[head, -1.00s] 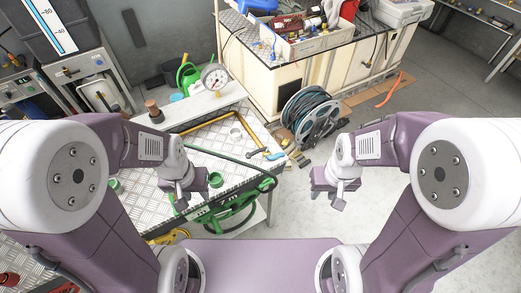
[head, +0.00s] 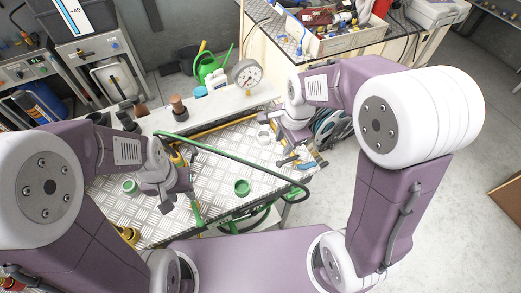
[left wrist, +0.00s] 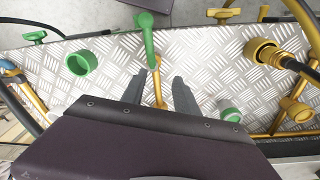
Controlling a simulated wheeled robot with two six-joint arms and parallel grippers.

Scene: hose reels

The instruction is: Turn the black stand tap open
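I cannot pick out the black stand tap for certain; a dark upright fitting (head: 126,119) at the bench's back left is too small to read. My left gripper (head: 180,200) is over the chequer-plate bench (head: 215,165), its two fingers apart and empty in the left wrist view (left wrist: 167,80). A yellow tap (left wrist: 293,108) is at the right. My right gripper (head: 292,152) is over the bench's right end, near a blue-handled tool; its fingers are unclear.
A green hose (head: 225,158) crosses the bench. Green cups (head: 242,188), a pressure gauge (head: 247,75) and a brown-topped fitting (head: 178,106) stand on or behind it. A hose reel (head: 333,128) sits at the right, partly behind my right arm.

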